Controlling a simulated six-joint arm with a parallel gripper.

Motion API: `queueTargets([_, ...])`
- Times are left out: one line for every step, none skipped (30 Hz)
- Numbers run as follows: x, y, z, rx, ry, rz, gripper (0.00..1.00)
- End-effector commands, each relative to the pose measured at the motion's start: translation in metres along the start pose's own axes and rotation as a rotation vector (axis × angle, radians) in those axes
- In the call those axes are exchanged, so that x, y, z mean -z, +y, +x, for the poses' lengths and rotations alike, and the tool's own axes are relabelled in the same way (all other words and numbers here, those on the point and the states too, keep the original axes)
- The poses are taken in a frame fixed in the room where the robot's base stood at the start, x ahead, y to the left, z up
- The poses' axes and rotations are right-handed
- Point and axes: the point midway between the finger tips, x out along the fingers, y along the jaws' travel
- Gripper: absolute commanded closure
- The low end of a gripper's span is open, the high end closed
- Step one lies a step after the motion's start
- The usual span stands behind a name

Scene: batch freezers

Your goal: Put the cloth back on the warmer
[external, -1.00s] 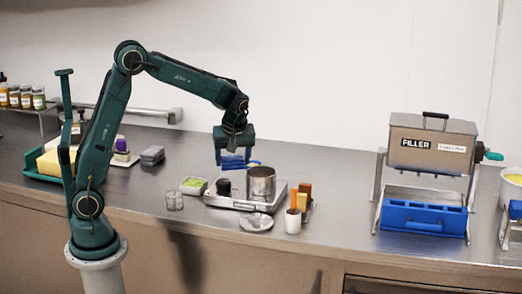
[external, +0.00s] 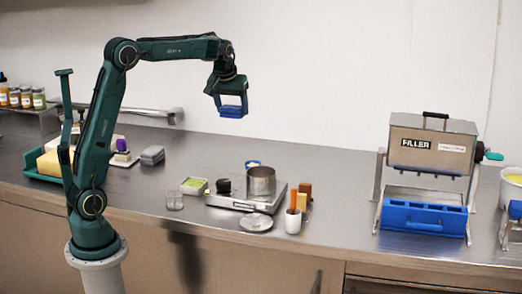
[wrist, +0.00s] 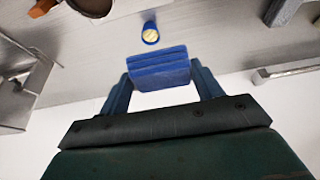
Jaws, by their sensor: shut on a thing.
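My gripper (external: 229,98) is shut on a folded blue cloth (external: 232,111) and holds it high above the counter, behind the pot. In the wrist view the cloth (wrist: 160,68) shows as stacked blue layers between the two fingers. A flat silver appliance (external: 228,204), which looks like the warmer, stands on the counter below and in front of my gripper. A metal pot (external: 261,184) and a small black object (external: 224,186) are on it.
A small blue cup (wrist: 150,34) stands behind the pot. A green-filled dish (external: 194,186), a clear cup (external: 174,201), a glass lid (external: 256,222) and a white tool cup (external: 293,222) surround the appliance. The filler (external: 430,150) is at right; a grey block (external: 152,156) lies left.

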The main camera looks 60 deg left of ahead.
Motion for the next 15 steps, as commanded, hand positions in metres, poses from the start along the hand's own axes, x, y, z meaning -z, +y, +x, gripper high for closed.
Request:
queueTargets([0.0,0.0,0.001,0.0,0.0,0.0,0.56])
queueTargets([-0.001,0.0,0.001,0.0,-0.001,0.0,0.56])
queueTargets([-0.001,0.0,0.003,0.001,-0.001,0.0,0.56])
queueTargets([-0.002,0.0,0.004,0.002,-0.001,0.0,0.56])
queueTargets([-0.003,0.0,0.006,0.002,-0.001,0.0,0.56])
queueTargets([-0.004,0.0,0.009,0.002,-0.002,0.0,0.56])
queueTargets([-0.005,0.0,0.012,0.002,-0.002,0.0,0.56])
queueTargets([-0.007,0.0,0.016,0.003,-0.003,0.0,0.56])
queueTargets([-0.009,0.0,0.021,0.003,-0.003,0.0,0.56])
queueTargets([-0.011,-0.001,0.025,0.003,-0.004,0.0,0.56])
queueTargets([-0.013,-0.001,0.03,0.003,-0.004,0.0,0.56])
queueTargets([-0.016,0.0,0.037,0.003,-0.005,0.0,0.56])
queueTargets([-0.018,-0.001,0.042,0.004,-0.004,0.0,0.56])
queueTargets([-0.02,-0.001,0.047,0.004,-0.005,0.0,0.56])
queueTargets([-0.023,-0.001,0.054,0.003,-0.004,-0.001,0.56])
